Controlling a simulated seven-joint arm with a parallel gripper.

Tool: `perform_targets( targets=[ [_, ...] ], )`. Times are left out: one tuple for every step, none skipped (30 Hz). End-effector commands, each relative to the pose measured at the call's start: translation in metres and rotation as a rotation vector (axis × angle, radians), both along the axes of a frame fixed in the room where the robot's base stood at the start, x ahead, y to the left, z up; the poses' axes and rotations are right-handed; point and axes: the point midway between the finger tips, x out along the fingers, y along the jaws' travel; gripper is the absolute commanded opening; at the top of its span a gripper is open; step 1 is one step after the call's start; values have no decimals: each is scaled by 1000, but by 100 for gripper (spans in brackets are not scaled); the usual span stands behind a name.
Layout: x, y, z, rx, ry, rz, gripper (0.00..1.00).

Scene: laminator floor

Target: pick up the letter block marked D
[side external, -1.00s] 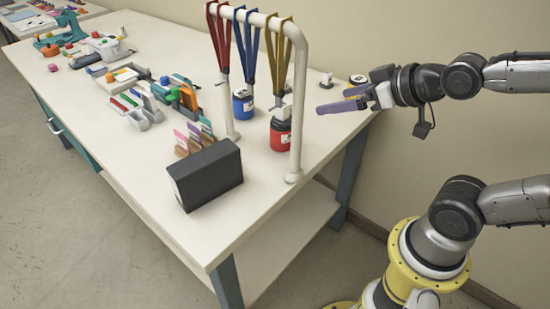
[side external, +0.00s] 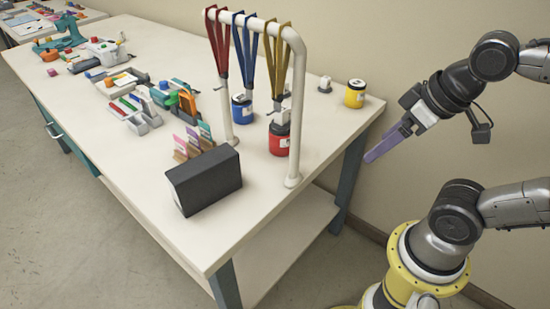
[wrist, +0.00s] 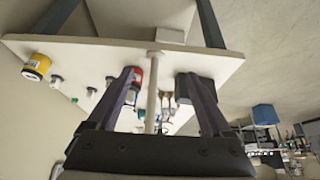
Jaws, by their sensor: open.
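I cannot make out a block marked D in either view; no letter is readable at this size. My gripper (side external: 374,155) is past the right end of the white table, pointing down and left, apart from everything. In the wrist view its two purple fingers (wrist: 156,74) are spread with nothing between them in their grasp. The table appears upside down beyond them there.
A white rail (side external: 298,110) with red, blue and yellow straps stands on the table (side external: 255,215). Near it are red (side external: 279,141), blue (side external: 242,108) and yellow (side external: 355,94) jars and a black box (side external: 205,180). Trays and tools crowd the far left.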

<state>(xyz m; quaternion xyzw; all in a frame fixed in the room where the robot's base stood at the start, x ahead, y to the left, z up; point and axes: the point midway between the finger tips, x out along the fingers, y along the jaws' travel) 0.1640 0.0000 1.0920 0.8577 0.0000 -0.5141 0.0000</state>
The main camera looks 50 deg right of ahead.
Motion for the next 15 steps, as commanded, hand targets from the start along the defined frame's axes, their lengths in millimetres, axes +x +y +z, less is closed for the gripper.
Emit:
perform_targets(
  targets=[
    [0, 0, 0, 0, 0, 0, 73],
    [0, 0, 0, 0, 0, 0, 72],
    [0, 0, 0, 0, 0, 0, 72],
    [0, 0, 0, 0, 0, 0, 72],
    [0, 0, 0, 0, 0, 0, 72],
    [0, 0, 0, 0, 0, 0, 72],
    [0, 0, 0, 0, 0, 0, 72],
    [0, 0, 0, 0, 0, 0, 72],
    [0, 0, 0, 0, -1, 0, 72],
    [1, 0, 1, -1, -1, -2, 72],
    [4, -1, 4, -3, -3, -5, 72],
    [8, -3, 8, -7, -5, -13, 72],
    [12, -5, 13, -12, -7, -20, 72],
    [19, -8, 20, -20, -10, -31, 72],
    [29, -12, 30, -29, -15, -50, 72]
  ],
)
